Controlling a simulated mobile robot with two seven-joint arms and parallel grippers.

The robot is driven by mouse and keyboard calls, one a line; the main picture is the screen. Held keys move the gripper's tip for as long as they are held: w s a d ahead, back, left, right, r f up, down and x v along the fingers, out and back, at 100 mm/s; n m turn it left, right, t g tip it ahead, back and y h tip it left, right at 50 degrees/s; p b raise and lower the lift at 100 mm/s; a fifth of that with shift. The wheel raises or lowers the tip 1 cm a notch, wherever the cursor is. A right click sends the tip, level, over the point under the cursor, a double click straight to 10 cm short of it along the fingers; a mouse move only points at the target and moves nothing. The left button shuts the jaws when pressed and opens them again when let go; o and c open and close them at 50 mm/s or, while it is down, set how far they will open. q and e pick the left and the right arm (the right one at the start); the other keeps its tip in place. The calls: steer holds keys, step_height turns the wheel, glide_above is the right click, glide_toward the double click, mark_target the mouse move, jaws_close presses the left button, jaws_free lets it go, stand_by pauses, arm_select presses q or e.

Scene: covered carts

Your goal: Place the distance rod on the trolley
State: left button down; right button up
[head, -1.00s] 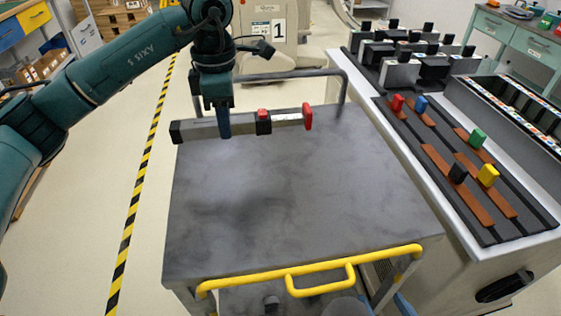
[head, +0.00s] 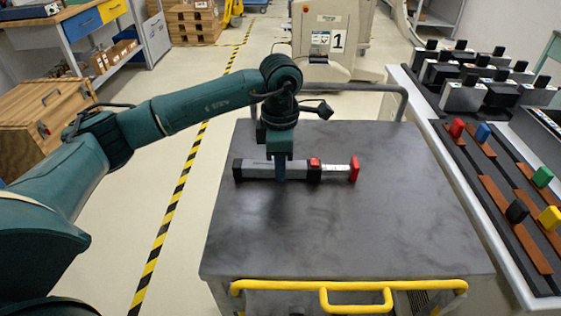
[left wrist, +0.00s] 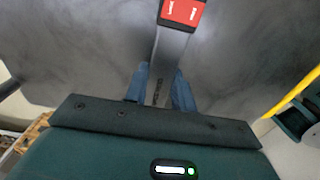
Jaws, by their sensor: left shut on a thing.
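The distance rod (head: 258,170) is a grey bar with a black left end, a black and red clamp, and a red right end. It lies level, left to right, over the far part of the dark grey trolley top (head: 340,225). My left gripper (head: 280,178) points down and is shut on the rod's grey part. In the left wrist view the blue fingers (left wrist: 160,95) are on both sides of the rod (left wrist: 170,48). I cannot tell whether the rod touches the top. My right gripper is not in view.
A yellow handle (head: 345,308) runs along the trolley's near edge, and a grey rail (head: 403,100) rises at its far edge. A bench with coloured-handled parts (head: 515,212) stands close on the right. The trolley top around the rod is clear.

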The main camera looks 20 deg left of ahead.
arm_select(q)
steer(key=shift+f, duration=0.2)
steer(key=c, duration=1.2)
jaws_free()
steer(key=shift+r, duration=0.1)
steer(key=shift+o, duration=0.2)
steer(key=shift+r, duration=0.2)
step_height(320, 180, up, 12)
